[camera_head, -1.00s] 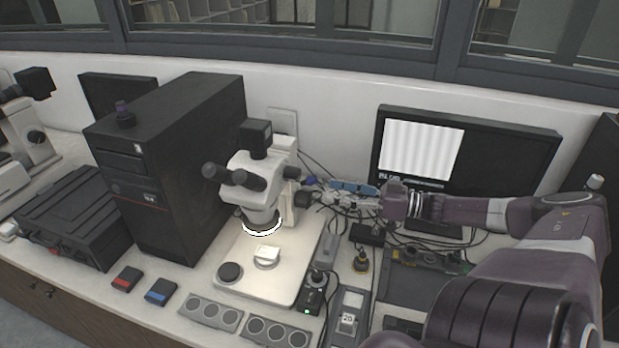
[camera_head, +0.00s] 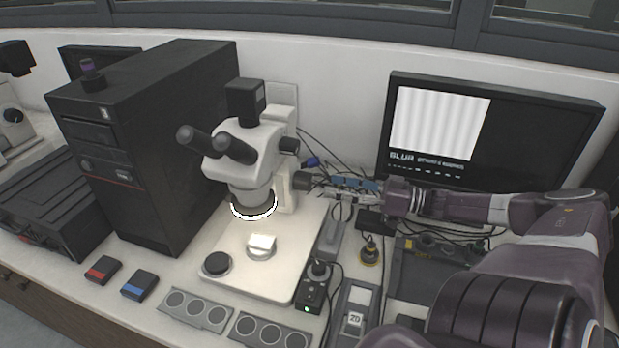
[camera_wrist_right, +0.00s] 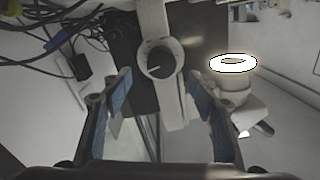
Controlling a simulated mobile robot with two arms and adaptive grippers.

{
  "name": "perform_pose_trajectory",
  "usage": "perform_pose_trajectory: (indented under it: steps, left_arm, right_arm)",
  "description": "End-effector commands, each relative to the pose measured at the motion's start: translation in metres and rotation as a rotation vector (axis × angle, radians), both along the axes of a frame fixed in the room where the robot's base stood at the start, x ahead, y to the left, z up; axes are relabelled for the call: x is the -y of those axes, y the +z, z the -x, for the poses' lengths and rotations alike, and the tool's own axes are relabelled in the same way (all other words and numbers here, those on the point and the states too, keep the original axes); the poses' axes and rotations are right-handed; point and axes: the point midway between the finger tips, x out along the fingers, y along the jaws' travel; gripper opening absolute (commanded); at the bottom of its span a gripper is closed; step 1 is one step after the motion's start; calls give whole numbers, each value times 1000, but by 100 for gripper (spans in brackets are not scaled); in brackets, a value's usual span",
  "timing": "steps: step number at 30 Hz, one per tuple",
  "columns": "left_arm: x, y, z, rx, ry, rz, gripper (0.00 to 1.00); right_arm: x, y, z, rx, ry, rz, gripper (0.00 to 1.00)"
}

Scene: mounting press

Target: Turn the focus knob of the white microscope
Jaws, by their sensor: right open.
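The white microscope (camera_head: 247,150) stands upright on its pale base, with a lit ring under its head. Its dark focus knob (camera_head: 302,181) sticks out to the right, low on the column. In the right wrist view the knob (camera_wrist_right: 159,62) faces the camera, round, with a pale line on its face. My right gripper (camera_head: 322,187) comes in from the right with its blue-padded fingers pointing at the knob. In the wrist view the gripper (camera_wrist_right: 159,78) is open, with the knob centred ahead between its fingertips. Contact cannot be told. My left gripper is out of view.
A monitor (camera_head: 540,145) behind my right arm shows stripes and the word BLUR. A black computer tower (camera_head: 165,150) stands left of the microscope. Cables (camera_head: 345,170) run behind the gripper. A small control box (camera_head: 312,293) and a grey tray (camera_head: 425,265) stand in front of it.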

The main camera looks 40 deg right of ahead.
Motion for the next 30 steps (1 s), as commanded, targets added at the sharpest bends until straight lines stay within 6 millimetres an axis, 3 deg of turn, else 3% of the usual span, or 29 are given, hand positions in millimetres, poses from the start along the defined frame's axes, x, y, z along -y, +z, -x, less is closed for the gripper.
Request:
perform_pose_trajectory:
  steps: [18, 30]
  left_arm:
    - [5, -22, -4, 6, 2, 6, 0]
    - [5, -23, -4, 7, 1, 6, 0]
  right_arm:
    - [-33, 1, -59, 3, 1, -1, 54]
    - [-38, 1, -68, 0, 1, 0, 54]
